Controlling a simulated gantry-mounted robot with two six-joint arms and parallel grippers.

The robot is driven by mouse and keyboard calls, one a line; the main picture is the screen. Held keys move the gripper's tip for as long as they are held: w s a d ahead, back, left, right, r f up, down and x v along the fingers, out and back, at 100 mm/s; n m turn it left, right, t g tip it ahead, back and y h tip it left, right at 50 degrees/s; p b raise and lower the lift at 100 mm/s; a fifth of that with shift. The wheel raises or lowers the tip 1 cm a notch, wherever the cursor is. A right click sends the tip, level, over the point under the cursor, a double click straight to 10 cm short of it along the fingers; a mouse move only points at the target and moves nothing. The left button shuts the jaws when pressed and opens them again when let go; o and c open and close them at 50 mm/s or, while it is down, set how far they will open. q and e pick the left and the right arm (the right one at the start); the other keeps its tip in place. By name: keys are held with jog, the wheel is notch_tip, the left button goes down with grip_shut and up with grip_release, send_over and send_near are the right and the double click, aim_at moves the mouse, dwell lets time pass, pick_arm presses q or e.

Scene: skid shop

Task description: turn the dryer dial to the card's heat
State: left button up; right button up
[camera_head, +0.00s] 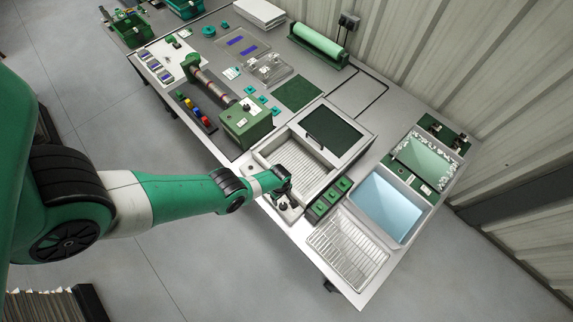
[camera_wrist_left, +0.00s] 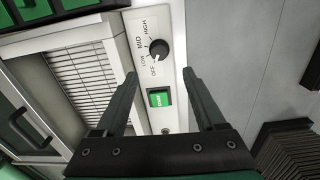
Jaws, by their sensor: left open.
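The dryer is a white-framed box with a slatted tray (camera_head: 293,157) on the bench in the head view. In the left wrist view its panel (camera_wrist_left: 170,122) carries a black dial (camera_wrist_left: 159,49) ringed by the labels OFF, LOW, MID and HIGH. The dial's pointer seems to be on the OFF side, but it is small. A lit green switch (camera_wrist_left: 159,98) sits below the dial. My left gripper (camera_head: 287,190) is over the dryer's front edge; in the wrist view its open, empty fingers (camera_wrist_left: 160,78) flank the panel, apart from the dial. I cannot identify the heat card.
A dark window panel (camera_head: 331,131) lies behind the tray. Green blocks (camera_head: 328,199), a wire rack (camera_head: 347,248) and a blue basin (camera_head: 386,207) stand to the right. A green box with a roller (camera_head: 246,122) stands to the left. The corrugated wall bounds the back.

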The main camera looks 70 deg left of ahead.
aim_at(283, 205)
pick_arm(q)
notch_tip(283, 205, down, 10)
jog(key=b, duration=0.9)
jog(key=shift+w+f, duration=0.1)
jog(key=shift+w, duration=0.05)
grip_shut()
